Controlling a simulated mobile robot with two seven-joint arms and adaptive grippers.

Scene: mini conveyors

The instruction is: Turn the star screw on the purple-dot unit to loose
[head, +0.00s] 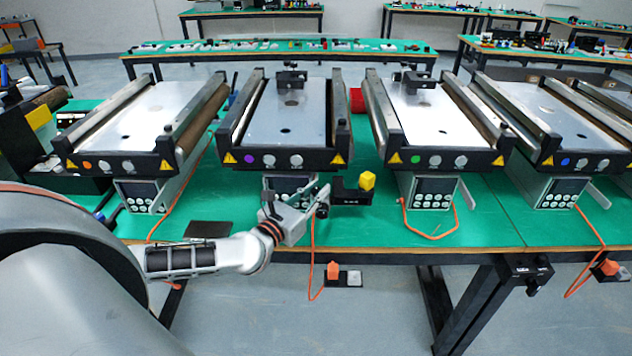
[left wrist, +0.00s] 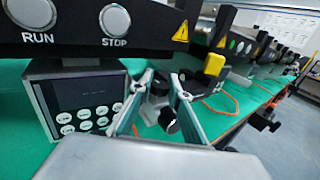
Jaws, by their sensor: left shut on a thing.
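The purple-dot unit (head: 285,120) is the second conveyor from the left, with a purple dot (head: 249,160) on its front bar. My left gripper (head: 318,198) is in front of this unit, below the bar's right part. In the left wrist view its two fingers (left wrist: 161,82) stand on either side of a dark knob, the star screw (left wrist: 168,121), and are shut on it. The fingers hide part of the screw. A black bracket (head: 347,195) with a yellow block (head: 367,181) sits just right of the gripper. My right gripper is not in view.
The unit's keypad box (left wrist: 90,105) is close beside the left fingers. The green-dot unit (head: 440,120) stands to the right. An orange cable (head: 311,262) hangs over the table edge. Green tabletop (head: 370,222) is clear right of the gripper.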

